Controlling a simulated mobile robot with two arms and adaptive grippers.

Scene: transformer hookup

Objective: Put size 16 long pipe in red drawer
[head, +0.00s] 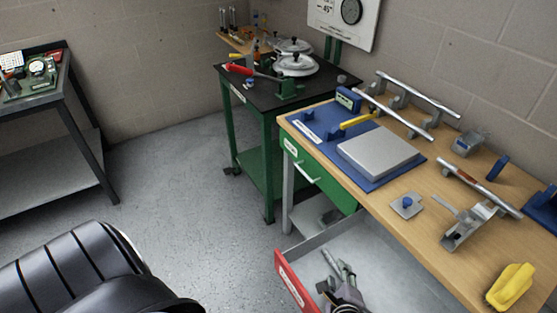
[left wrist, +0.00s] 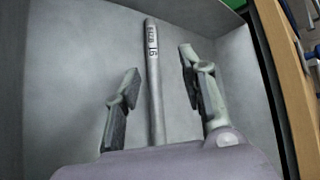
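The red drawer (head: 292,284) is pulled out at the bottom of the head view, below the wooden bench. My left gripper (head: 337,265) is inside it, pointing down into it. In the left wrist view a long grey pipe (left wrist: 152,75) with a label reading 16 lies along the grey drawer floor (left wrist: 70,70). The pipe runs between the two fingers of my left gripper (left wrist: 160,65). The fingers are apart, with a gap on each side of the pipe. The pipe's near end is hidden behind the gripper body. My right gripper is not in view.
A green drawer (head: 310,175) sits above the red one under the bench (head: 400,200). The bench holds a blue mat with a grey plate (head: 377,152), pipes on stands (head: 480,190) and a yellow tool (head: 511,287). A green cart (head: 262,125) stands behind.

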